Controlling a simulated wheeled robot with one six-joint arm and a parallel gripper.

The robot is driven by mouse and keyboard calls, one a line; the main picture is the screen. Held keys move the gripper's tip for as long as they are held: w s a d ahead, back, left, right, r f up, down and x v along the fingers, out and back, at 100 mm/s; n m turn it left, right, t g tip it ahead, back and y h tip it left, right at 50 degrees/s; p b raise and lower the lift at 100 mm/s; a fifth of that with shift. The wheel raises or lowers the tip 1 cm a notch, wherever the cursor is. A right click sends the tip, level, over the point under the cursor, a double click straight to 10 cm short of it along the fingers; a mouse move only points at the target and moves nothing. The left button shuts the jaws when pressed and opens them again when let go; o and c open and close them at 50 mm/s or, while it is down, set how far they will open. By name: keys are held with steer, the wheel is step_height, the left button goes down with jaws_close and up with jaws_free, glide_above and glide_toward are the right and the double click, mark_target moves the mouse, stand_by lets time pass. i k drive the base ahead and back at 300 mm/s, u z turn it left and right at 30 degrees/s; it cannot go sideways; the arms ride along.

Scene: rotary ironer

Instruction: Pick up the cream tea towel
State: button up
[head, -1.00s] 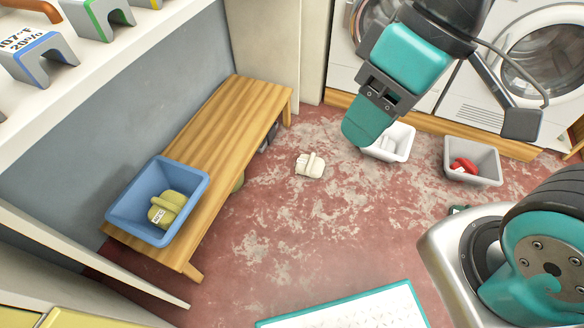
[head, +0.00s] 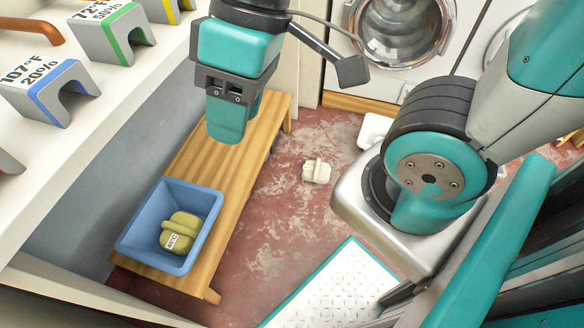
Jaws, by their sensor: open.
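The cream tea towel (head: 317,171) lies as a small folded bundle on the red, worn floor, to the right of the wooden bench. My gripper (head: 232,125) hangs high at the upper middle-left, in front of the bench in the picture and to the left of the towel. It is open and points down, apart from the towel. Its fingers overlap from this angle, so the gap between them is hidden.
A blue bin (head: 205,190) holding an olive-yellow bundle (head: 180,232) with a label stands on the wooden bench (head: 235,170). A white bin (head: 374,130) is partly hidden behind my arm. Washing machines (head: 405,30) line the back. Floor around the towel is clear.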

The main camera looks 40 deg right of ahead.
mark_target(319, 173)
steer(key=z, duration=0.5)
steer(key=i, duration=0.85)
steer(key=z, duration=0.9)
